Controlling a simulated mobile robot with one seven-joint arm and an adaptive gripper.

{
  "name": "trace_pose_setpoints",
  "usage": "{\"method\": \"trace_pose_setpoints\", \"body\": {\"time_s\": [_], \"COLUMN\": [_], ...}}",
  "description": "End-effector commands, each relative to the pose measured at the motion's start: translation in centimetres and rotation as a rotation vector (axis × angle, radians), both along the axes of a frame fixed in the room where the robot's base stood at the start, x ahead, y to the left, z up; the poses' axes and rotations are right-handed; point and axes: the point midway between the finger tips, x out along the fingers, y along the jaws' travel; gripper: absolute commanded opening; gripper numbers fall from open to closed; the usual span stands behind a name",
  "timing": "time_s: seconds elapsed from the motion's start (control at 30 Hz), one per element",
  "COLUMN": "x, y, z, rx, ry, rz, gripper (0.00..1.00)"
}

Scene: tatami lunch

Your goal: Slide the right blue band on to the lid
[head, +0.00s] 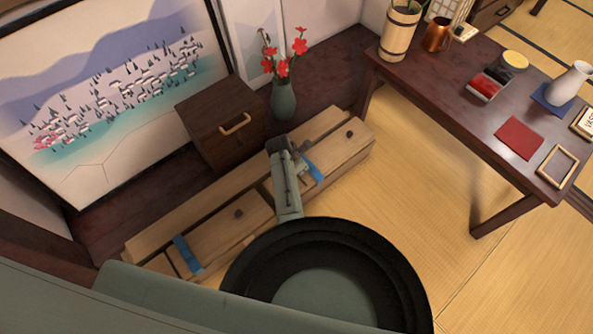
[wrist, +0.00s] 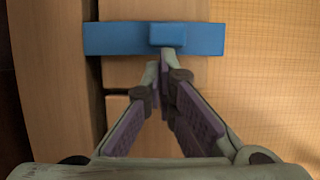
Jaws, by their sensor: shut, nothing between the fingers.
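The right blue band (head: 313,168) lies across the right wooden lid (head: 340,155). In the wrist view the band (wrist: 118,39) spans the lid (wrist: 150,75) and the dark gap on its left, reaching the edge of the wooden rail. Its right end passes a little over the lid's right edge. A raised blue block (wrist: 167,34) sits on the band. My gripper (wrist: 160,66) is shut and empty, its tips right at the near side of the block; contact is hard to tell. In the head view my gripper (head: 300,166) is beside the band, partly hidden by my arm.
A left lid (head: 215,240) with another blue band (head: 187,254) lies on the same wooden case. A dark drawer box (head: 222,122) and a vase of red flowers (head: 284,100) stand behind. A low table (head: 455,95) stands right. Open tatami (head: 400,180) lies between.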

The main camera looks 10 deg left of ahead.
Motion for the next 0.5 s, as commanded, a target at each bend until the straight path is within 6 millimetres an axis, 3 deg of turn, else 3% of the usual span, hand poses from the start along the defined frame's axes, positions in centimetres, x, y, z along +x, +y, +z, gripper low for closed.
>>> {"method": "trace_pose_setpoints", "body": {"time_s": [0.27,0.5], "x": [0.0,-2.1], "y": [0.1,2.0], "z": [0.1,0.5], "rx": [0.000,0.000], "ry": [-0.003,0.000], "rz": [-0.001,-0.001], "gripper": [0.00,0.00]}}
